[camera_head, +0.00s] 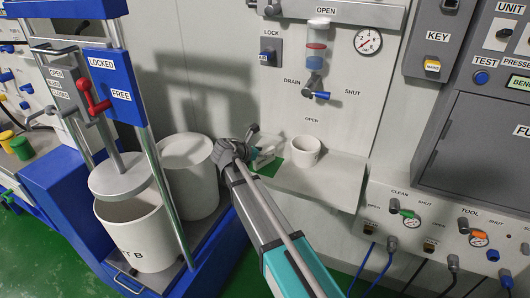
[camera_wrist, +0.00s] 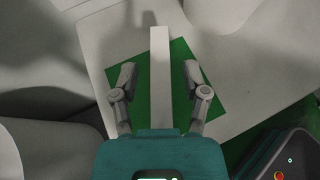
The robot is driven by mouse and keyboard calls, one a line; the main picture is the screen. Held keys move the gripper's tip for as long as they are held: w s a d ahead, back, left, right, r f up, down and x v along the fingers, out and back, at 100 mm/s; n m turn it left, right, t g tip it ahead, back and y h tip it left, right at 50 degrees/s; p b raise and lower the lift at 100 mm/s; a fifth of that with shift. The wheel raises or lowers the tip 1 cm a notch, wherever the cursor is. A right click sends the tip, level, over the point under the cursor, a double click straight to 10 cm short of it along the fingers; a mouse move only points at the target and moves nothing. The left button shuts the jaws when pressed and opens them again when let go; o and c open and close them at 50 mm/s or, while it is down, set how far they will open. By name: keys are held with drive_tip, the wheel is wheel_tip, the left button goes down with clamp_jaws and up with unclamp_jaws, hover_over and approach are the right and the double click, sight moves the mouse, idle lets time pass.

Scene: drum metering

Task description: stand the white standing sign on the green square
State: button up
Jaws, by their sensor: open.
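The white standing sign (camera_wrist: 160,85) shows in the wrist view as a narrow white bar over the green square (camera_wrist: 208,99). It looks upright and on the square, though its foot is hidden. My gripper (camera_wrist: 159,76) is open, with one finger on each side of the sign and a gap at both sides. In the head view my gripper (camera_head: 250,143) is at the left end of the grey shelf and partly covers the sign (camera_head: 263,155). A bit of the green square (camera_head: 269,168) shows below it.
A white cup (camera_head: 305,151) stands on the shelf (camera_head: 318,185) just right of the sign. A lidded white drum (camera_head: 189,178) is close on the left, with an open drum (camera_head: 137,236) under the blue press frame. The panel wall is close behind. The shelf's right part is clear.

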drive_tip(key=p+v, duration=0.4)
drive_tip(key=v, duration=0.7)
drive_tip(key=shift+p, duration=0.4)
drive_tip(key=shift+a, duration=0.1)
